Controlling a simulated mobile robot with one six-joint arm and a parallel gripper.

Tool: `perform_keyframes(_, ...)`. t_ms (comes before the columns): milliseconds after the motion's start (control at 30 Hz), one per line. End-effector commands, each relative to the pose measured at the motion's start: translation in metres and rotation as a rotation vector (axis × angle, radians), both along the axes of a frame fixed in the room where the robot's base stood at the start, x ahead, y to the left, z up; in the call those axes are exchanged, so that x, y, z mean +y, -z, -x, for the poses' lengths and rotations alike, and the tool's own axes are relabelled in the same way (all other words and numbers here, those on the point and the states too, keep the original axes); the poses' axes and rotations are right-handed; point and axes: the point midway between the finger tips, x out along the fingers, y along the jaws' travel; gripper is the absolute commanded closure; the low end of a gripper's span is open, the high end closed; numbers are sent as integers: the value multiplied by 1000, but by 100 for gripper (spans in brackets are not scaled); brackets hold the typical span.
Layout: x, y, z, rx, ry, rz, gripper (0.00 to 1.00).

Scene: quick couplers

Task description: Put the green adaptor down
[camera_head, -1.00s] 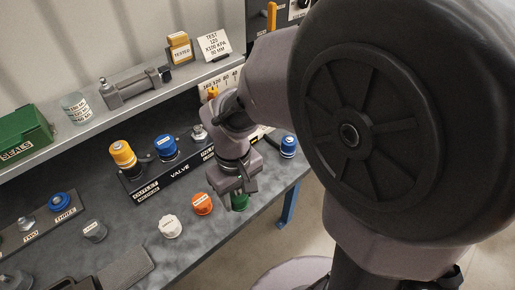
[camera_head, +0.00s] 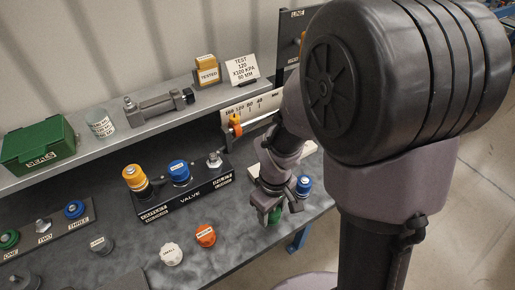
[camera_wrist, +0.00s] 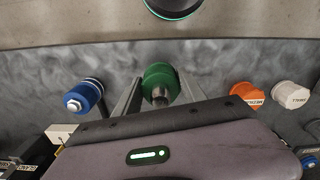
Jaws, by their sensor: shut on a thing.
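The green adaptor (camera_head: 274,215) is between the fingers of my gripper (camera_head: 281,206), near the front edge of the bench in the head view. In the wrist view the green adaptor (camera_wrist: 160,80) sits between the two fingers of my gripper (camera_wrist: 158,92), which is shut on it. The fingers partly hide it in the head view. I cannot tell whether its underside touches the bench top.
A blue adaptor (camera_head: 303,187) stands close by on the right. An orange adaptor (camera_head: 205,235) and a white one (camera_head: 171,254) stand to the left. The valve block (camera_head: 188,195) is behind. Bare bench (camera_head: 236,226) lies between green and orange.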

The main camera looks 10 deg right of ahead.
Motion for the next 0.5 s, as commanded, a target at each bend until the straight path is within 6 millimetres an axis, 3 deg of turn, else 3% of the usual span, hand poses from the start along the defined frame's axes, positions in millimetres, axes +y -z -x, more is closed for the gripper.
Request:
perform_keyframes(100, -7, 5, -24, -1, 0, 0, 100)
perform_keyframes(267, -12, 6, -42, -1, 1, 0, 100)
perform_keyframes(400, -12, 38, -42, 2, 0, 0, 100)
perform_keyframes(500, -12, 43, -43, 1, 0, 0, 100)
